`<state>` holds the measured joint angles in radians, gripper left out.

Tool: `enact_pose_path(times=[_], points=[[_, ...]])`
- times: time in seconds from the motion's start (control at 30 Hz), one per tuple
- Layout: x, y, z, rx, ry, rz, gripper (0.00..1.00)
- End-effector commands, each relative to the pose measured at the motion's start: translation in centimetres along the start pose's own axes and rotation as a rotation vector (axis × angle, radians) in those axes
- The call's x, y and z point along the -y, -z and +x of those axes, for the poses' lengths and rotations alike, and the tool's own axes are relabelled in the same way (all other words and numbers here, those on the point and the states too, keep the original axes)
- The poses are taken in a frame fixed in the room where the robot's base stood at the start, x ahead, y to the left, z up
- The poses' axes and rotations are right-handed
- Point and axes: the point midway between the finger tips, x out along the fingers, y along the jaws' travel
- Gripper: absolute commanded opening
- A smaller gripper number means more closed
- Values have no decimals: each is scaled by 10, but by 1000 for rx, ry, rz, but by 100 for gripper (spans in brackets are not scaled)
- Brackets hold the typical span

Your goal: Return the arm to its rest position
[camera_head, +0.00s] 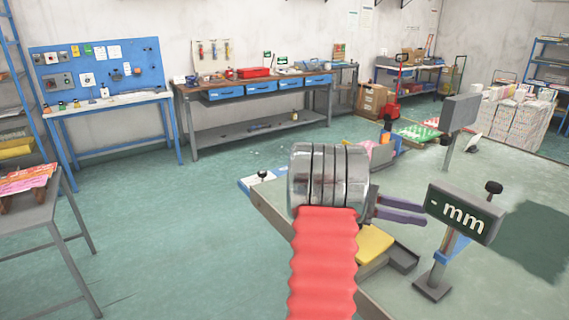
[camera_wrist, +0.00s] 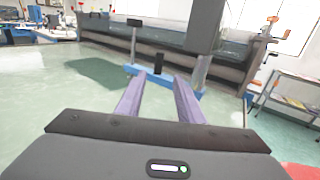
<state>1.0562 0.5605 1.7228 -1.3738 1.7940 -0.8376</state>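My gripper (camera_wrist: 158,98) shows in the wrist view with its two purple fingers spread apart and nothing between them. Whether the fingers touch the post cannot be told from this view. In the wrist view, a long grey machine bed (camera_wrist: 185,42) with posts lies beyond the fingertips.
A blue-legged bench (camera_head: 110,100) and a workbench with blue drawers (camera_head: 255,88) stand along the back wall. A grey table (camera_head: 50,215) is at left. Stacked white goods (camera_head: 512,118) stand at right. Green floor (camera_head: 190,220) is clear at left of my arm.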

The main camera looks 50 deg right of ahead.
Motion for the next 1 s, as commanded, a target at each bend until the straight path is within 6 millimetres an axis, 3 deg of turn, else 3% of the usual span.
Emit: enact_pose_path(times=[0.3, 0.47, 0.67, 1.0], points=[[0, 0, 0, -2, -1, 2, 34], [6, -3, -11, -40, -20, 25, 34], [30, -6, -52, -185, -84, 105, 34], [92, -1, -134, -519, -189, 250, 34]])
